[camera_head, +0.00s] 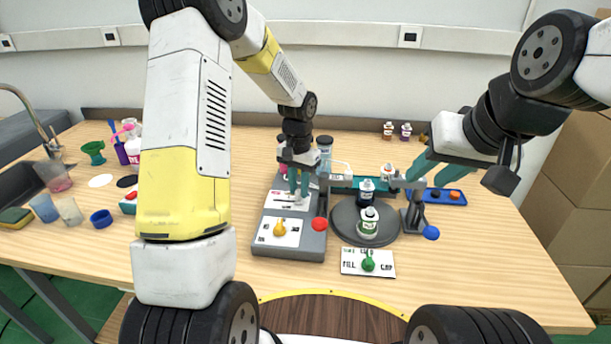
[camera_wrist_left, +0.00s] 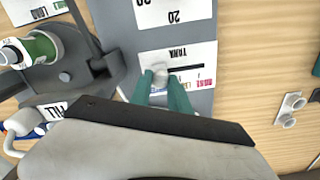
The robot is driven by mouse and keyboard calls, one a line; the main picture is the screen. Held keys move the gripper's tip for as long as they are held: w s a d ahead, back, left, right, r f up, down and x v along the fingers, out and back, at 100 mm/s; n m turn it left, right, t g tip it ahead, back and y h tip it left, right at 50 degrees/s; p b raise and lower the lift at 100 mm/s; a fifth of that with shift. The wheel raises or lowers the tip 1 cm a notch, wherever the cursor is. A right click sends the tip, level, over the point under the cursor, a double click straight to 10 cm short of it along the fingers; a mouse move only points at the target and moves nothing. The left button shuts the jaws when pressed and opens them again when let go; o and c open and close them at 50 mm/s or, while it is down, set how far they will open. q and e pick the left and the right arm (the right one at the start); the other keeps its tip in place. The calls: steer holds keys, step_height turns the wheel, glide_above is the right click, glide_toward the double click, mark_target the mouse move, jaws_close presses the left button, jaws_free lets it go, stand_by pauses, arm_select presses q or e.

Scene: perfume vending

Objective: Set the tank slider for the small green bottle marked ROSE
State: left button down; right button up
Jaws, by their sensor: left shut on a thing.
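The green bottle (camera_head: 368,222) with a white cap stands on the dark turntable (camera_head: 343,228); it also shows at the left of the left wrist view (camera_wrist_left: 40,46). The white TANK plate (camera_wrist_left: 200,57) is on the grey dispenser (camera_head: 263,245) and has a dark slot with small coloured words along one edge. The pale slider knob (camera_wrist_left: 160,73) is at the slot's left end in the wrist view. My left gripper (camera_head: 297,192) is shut on this knob, its teal fingertips around it (camera_wrist_left: 164,88). My right gripper (camera_head: 425,178) is open and empty, above the table right of the turntable.
A yellow knob (camera_head: 280,228) and red button (camera_head: 319,224) are on the dispenser. A FILL/CAP plate with a green knob (camera_head: 368,261) lies in front. A blue-ended lever (camera_head: 431,233) stands beside the turntable. Cups and a sponge (camera_head: 15,217) are at the left.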

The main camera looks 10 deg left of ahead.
arm_select(q)
steer(key=shift+a, duration=0.1)
glide_above(275, 200)
stand_by(0.3)
steer(key=c, duration=1.2)
jaws_free()
steer(key=shift+a, duration=0.15)
steer(key=shift+c, duration=0.2)
steer(key=shift+r, duration=0.1)
step_height(275, 200, up, 8)
